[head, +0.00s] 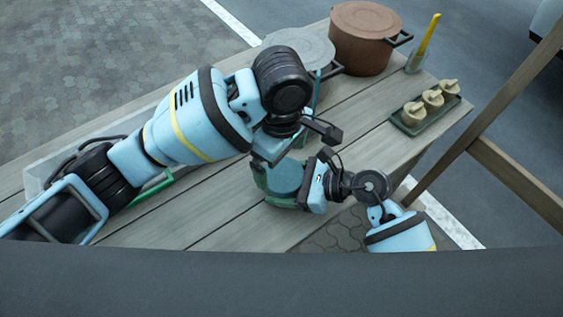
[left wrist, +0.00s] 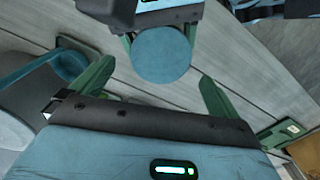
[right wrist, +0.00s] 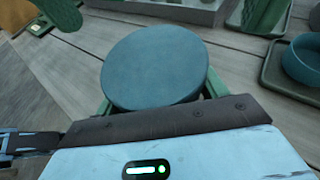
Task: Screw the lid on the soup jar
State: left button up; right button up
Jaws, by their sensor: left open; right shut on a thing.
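The soup jar shows from above as a round teal top, presumably its lid (right wrist: 153,67); it is also in the head view (head: 286,176) and left wrist view (left wrist: 162,54). My right gripper (right wrist: 158,98) is shut around the jar, one green finger on each side. The jar's wall below the top is mostly hidden, and I cannot tell how tightly the lid sits. My left gripper (left wrist: 155,73) is open and empty, its green fingers spread wide. In the head view it hangs close above and behind the jar, partly hidden by its own wrist.
A brown pot (head: 362,38) and a grey pot (head: 300,44) stand at the table's far end. A yellow-handled tool in a holder (head: 416,62) and a green tray (head: 405,126) with small pale pieces are on the right. A pale crate (head: 34,184) is left. The front planks (head: 215,225) are clear.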

aim_at(283, 174)
pick_arm(q)
jog(key=shift+r, duration=0.25)
notch_tip(283, 174, up, 7)
jog(key=s+t, duration=0.2)
jog(key=shift+s+f, duration=0.15)
jog(key=shift+s, duration=0.2)
jog(key=shift+d, duration=0.1)
jog(key=f, duration=0.4)
jog(key=w+f, duration=0.1)
jog(key=f, duration=0.3)
jog(key=w+f, duration=0.1)
jog(key=f, duration=0.3)
